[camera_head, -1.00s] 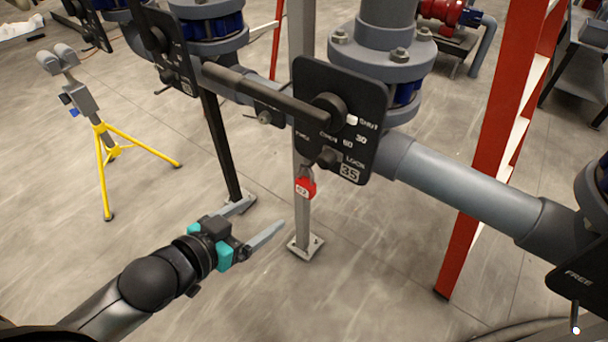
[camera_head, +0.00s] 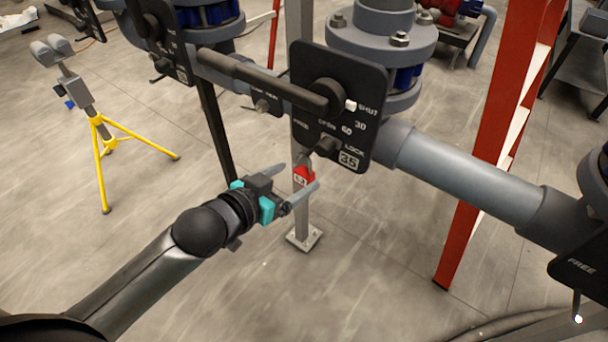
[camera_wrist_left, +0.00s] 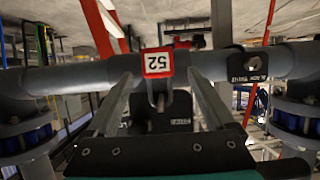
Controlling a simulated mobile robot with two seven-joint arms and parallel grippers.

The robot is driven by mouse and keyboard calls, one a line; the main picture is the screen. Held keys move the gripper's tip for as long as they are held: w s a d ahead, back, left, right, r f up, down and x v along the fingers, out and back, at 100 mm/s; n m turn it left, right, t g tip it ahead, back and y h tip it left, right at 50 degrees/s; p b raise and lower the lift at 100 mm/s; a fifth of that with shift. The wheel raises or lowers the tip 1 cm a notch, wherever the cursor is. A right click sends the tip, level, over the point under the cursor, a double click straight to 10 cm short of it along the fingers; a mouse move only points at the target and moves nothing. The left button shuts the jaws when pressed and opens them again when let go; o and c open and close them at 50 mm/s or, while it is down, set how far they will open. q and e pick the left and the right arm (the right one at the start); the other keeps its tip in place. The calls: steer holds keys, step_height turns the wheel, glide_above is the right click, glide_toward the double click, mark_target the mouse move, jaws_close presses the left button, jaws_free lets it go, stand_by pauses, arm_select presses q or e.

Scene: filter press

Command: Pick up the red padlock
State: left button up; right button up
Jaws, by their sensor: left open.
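The red padlock (camera_head: 303,177) hangs by its shackle under the black valve plate (camera_head: 340,100) marked 35. In the left wrist view the padlock (camera_wrist_left: 158,63) shows a white label reading 52, and its grey shackle runs toward the plate. My left gripper (camera_head: 298,176) is open, its two grey fingers reaching to the padlock from the left. In the left wrist view the padlock is between the fingertips, with a gap visible on each side. Whether the fingers reach fully past it in depth is hard to tell. My right gripper is not in view.
A grey pipe (camera_head: 450,170) runs right from the valve, and a long black handle (camera_head: 270,85) crosses the plate above the padlock. A metal post (camera_head: 302,215) stands close behind the padlock. A red upright (camera_head: 490,150) stands to the right.

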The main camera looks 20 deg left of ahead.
mark_target(308, 170)
arm_select(q)
steer(key=shift+b+x, duration=0.7)
steer(key=shift+x, duration=2.35)
steer(key=shift+d+r, duration=0.1)
steer(key=shift+d, duration=0.05)
steer(key=shift+c, duration=0.4)
jaws_close()
